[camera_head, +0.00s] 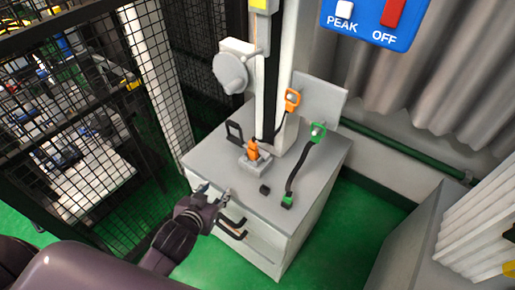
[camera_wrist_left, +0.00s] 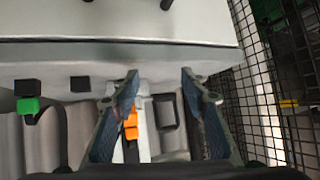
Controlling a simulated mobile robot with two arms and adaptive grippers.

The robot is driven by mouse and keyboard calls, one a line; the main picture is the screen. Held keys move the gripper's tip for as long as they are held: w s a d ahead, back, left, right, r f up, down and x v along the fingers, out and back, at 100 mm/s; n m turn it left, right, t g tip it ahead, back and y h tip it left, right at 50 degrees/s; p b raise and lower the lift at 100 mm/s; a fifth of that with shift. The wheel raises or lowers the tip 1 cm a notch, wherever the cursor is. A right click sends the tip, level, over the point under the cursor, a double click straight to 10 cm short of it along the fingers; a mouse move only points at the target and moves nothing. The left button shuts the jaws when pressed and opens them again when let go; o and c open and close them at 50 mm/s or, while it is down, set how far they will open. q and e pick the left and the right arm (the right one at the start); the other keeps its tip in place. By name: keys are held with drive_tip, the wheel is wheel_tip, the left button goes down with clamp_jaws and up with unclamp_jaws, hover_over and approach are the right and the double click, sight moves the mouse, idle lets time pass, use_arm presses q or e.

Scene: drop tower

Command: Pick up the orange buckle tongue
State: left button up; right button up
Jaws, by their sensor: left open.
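An orange ring-shaped piece (camera_head: 292,98) with a black strap is at the upper part of the white panel beside the column. A second orange piece (camera_head: 252,149) stands upright on a small grey block on the cabinet top. I cannot tell for sure which one is the buckle tongue. My left gripper (camera_head: 213,191) is open and empty at the cabinet's front left edge, short of both orange pieces. In the left wrist view, an orange piece (camera_wrist_left: 130,125) shows beyond the open fingers (camera_wrist_left: 160,76), partly covered by one finger. My right gripper is not in view.
On the grey cabinet top (camera_head: 305,178), a green ring (camera_head: 318,131) has a black strap running to a green buckle (camera_head: 287,200). A small black block (camera_head: 265,189) and a black frame (camera_head: 234,131) are nearby. Wire mesh fencing (camera_head: 90,130) stands left.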

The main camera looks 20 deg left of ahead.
sight(252, 144)
use_arm(q)
drive_tip(key=w+r+t, duration=0.2)
drive_tip(key=w, duration=0.1)
drive_tip(key=w+r+t+h, duration=0.1)
drive_tip(key=w, duration=0.1)
drive_tip(key=shift+w+d+r+m, duration=0.15)
drive_tip(key=shift+d+r+m, duration=0.1)
drive_tip(key=shift+d+m, duration=0.05)
drive_tip(key=shift+w+d+r+m+t+h+p, duration=0.2)
drive_tip(key=shift+w+d+r+m+t+h, duration=0.3)
drive_tip(key=shift+w+d+r+h, duration=0.75)
drive_tip(key=shift+w+d+r+m+t+h+p, duration=0.4)
drive_tip(key=shift+w+d+h, duration=0.5)
drive_tip(key=shift+w, duration=1)
drive_tip(key=shift+w+d+r+m+t+h+p, duration=0.1)
drive_tip(key=shift+w+d+r+m+t+h, duration=0.65)
drive_tip(key=shift+w+d, duration=0.65)
drive_tip(key=shift+w+a, duration=0.1)
drive_tip(key=shift+a, duration=0.05)
drive_tip(key=shift+c, duration=0.5)
drive_tip(key=c, duration=0.8)
